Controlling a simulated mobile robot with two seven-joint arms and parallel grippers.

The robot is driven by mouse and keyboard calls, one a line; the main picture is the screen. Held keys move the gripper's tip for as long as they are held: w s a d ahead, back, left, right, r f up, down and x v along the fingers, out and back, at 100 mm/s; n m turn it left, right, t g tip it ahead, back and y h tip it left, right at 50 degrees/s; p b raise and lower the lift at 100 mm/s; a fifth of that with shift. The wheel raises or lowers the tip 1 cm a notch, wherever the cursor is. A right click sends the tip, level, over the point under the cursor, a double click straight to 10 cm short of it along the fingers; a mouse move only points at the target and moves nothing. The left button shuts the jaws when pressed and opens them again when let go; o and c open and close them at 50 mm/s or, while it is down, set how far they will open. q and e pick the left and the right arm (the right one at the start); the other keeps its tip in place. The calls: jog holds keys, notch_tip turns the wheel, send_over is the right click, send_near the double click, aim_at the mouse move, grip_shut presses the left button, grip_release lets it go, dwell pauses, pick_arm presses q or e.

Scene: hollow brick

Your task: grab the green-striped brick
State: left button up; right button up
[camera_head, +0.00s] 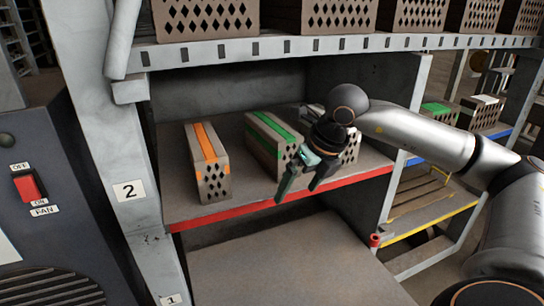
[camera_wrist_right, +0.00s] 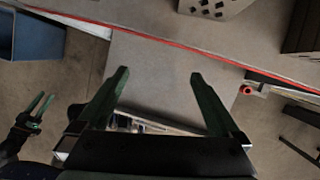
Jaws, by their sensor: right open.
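The green-striped brick (camera_head: 270,140) stands upright on the red-edged shelf in the head view, between an orange-striped brick and a third brick. My right gripper (camera_head: 296,194) is open and empty, in front of its right side near the shelf edge. The arm and gripper hide part of the bricks behind. In the right wrist view my right gripper's fingers (camera_wrist_right: 158,74) are spread, with no brick between them. Part of a grey brick (camera_wrist_right: 212,6) shows at the top edge; its stripe is out of view. My left gripper (camera_wrist_right: 40,106) shows small at the left, fingers apart.
The orange-striped brick (camera_head: 207,160) stands to the left. The third brick (camera_head: 351,150) is mostly hidden behind my right wrist. The red shelf edge (camera_head: 240,208) runs below, a post (camera_head: 95,130) stands left, and more bricks (camera_head: 205,18) sit on the shelf above.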

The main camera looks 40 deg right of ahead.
aim_at(286, 152)
jog(key=shift+m+h, duration=0.4)
jog(key=shift+h, duration=0.4)
jog(key=w+d, duration=0.2)
jog(key=w+d+r, duration=0.1)
jog(key=w+d, duration=0.2)
jog(key=shift+w+r+p, duration=0.1)
jog(key=shift+w+p, duration=0.15)
jog(key=shift+p, duration=0.15)
jog(key=shift+w+d, duration=0.2)
jog(key=shift+w, duration=0.7)
jog(key=shift+w+d, duration=0.15)
jog(key=shift+w, duration=0.75)
jog(key=shift+w+d, duration=0.2)
jog(key=shift+w, duration=0.7)
jog(key=shift+w+d+f, duration=0.1)
jog(key=shift+w+f, duration=0.1)
jog(key=shift+f, duration=0.4)
jog(key=shift+c, duration=0.2)
grip_shut()
jog(key=shift+w+r, duration=0.1)
jog(key=shift+r, duration=0.05)
